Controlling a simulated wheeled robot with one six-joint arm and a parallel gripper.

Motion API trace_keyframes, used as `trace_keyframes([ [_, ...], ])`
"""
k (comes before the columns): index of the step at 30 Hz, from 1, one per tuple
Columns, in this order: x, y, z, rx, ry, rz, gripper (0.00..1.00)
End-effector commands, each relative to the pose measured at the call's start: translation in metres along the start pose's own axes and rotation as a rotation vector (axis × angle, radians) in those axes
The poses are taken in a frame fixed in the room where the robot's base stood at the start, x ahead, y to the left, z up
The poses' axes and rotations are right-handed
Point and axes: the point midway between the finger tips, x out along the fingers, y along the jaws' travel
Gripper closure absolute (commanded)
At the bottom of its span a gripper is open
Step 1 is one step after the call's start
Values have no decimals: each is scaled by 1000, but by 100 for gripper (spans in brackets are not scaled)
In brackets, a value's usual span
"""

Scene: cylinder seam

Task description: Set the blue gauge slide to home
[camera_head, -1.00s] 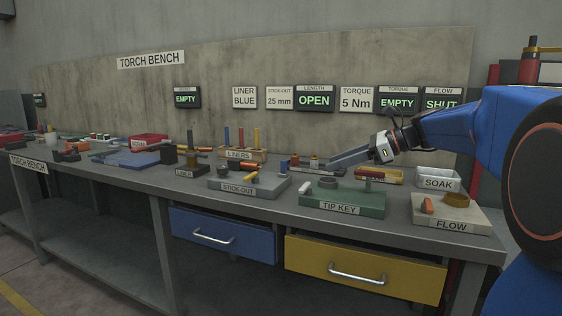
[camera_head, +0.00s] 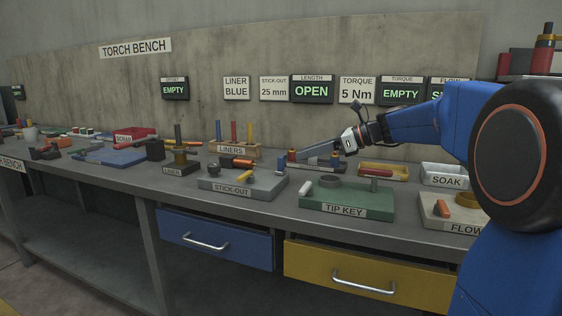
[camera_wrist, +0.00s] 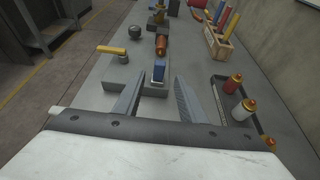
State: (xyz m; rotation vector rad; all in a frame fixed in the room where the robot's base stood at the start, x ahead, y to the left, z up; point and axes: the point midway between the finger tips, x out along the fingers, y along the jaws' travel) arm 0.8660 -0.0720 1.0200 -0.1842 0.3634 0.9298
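The blue gauge slide (camera_head: 281,162) is a small upright blue block at the right end of the grey STICK-OUT fixture (camera_head: 222,187). In the wrist view the blue slide (camera_wrist: 158,70) stands just beyond and between my fingertips. My gripper (camera_head: 297,155) reaches in from the right, low over the bench. In the wrist view my gripper (camera_wrist: 161,79) is open, with nothing held between its fingers. An orange torch piece (camera_wrist: 162,45) lies on the fixture past the slide, and a yellow lever (camera_wrist: 111,50) is at its left. The LENGTH display (camera_head: 312,90) reads OPEN.
The LINERS rack (camera_head: 235,152) stands behind the fixture. The green TIP KEY block (camera_head: 345,200) is to its right. Bare bench lies in front.

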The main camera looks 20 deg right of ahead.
Motion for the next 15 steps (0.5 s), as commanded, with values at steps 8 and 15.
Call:
trace_keyframes([
  [8,49,1,0,0,0,3,62],
  [15,83,1,0,-1,0,2,62],
])
